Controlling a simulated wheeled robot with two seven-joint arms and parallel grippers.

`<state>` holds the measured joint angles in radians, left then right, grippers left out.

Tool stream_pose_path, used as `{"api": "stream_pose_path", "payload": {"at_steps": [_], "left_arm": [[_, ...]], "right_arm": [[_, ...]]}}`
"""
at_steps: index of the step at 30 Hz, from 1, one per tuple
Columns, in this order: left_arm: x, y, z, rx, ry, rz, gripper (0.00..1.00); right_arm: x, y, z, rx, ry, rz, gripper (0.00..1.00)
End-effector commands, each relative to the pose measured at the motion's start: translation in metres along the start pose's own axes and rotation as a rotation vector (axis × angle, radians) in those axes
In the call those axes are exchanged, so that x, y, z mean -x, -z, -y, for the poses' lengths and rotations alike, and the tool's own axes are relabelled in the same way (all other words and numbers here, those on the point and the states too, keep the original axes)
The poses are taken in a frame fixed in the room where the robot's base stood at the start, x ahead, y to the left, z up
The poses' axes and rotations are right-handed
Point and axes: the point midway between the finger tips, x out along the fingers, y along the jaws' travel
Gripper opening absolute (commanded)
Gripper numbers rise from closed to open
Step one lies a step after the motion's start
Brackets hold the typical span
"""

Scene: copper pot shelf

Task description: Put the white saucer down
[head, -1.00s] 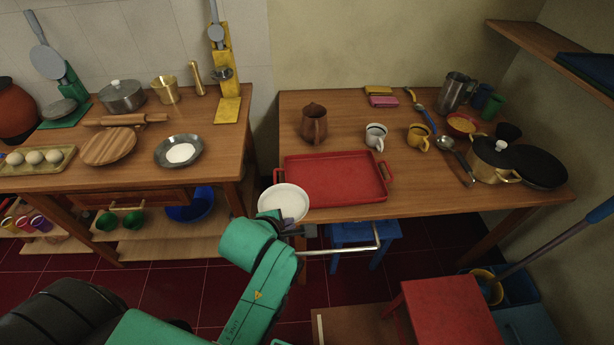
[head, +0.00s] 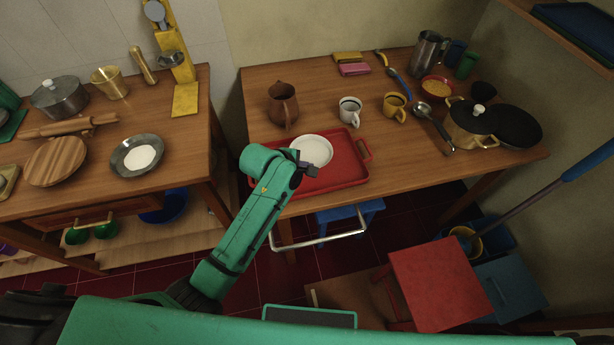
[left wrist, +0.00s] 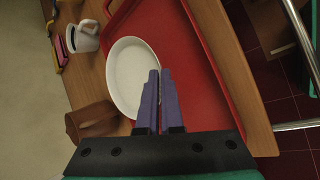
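The white saucer (head: 314,149) is a shallow round dish over the left part of the red tray (head: 345,172), roughly level. The red tray (left wrist: 205,75) shows beneath. I cannot tell whether the saucer touches the tray floor. My right gripper is not in view.
A brown jug (head: 283,105) stands just behind the tray. A white mug (head: 349,111) and a yellow mug (head: 395,107) stand behind it to the right. A ladle (head: 432,122) and a lidded pot (head: 470,124) are farther right. The tray's right half is clear.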

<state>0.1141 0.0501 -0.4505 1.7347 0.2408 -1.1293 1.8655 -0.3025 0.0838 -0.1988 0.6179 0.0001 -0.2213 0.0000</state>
Motion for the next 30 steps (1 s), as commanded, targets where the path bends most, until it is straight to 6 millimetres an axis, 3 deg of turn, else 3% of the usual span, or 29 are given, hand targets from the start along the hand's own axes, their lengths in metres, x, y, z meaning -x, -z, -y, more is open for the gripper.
{"api": "stream_pose_path", "payload": {"at_steps": [10, 18, 20, 30], "left_arm": [[-0.043, 0.018, 0.032, -0.001, -0.002, 0.000, 0.00], [-0.045, 0.018, 0.032, -0.001, -0.004, 0.000, 0.00], [-0.045, 0.018, 0.033, -0.001, -0.003, 0.000, 0.15], [-0.041, 0.018, 0.031, 0.000, -0.002, 0.000, 0.15]], "right_arm": [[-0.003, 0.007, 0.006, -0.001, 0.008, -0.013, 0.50], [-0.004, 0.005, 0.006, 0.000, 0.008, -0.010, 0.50], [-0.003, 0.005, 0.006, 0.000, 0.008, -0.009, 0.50], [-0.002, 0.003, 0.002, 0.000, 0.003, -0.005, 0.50]]}}
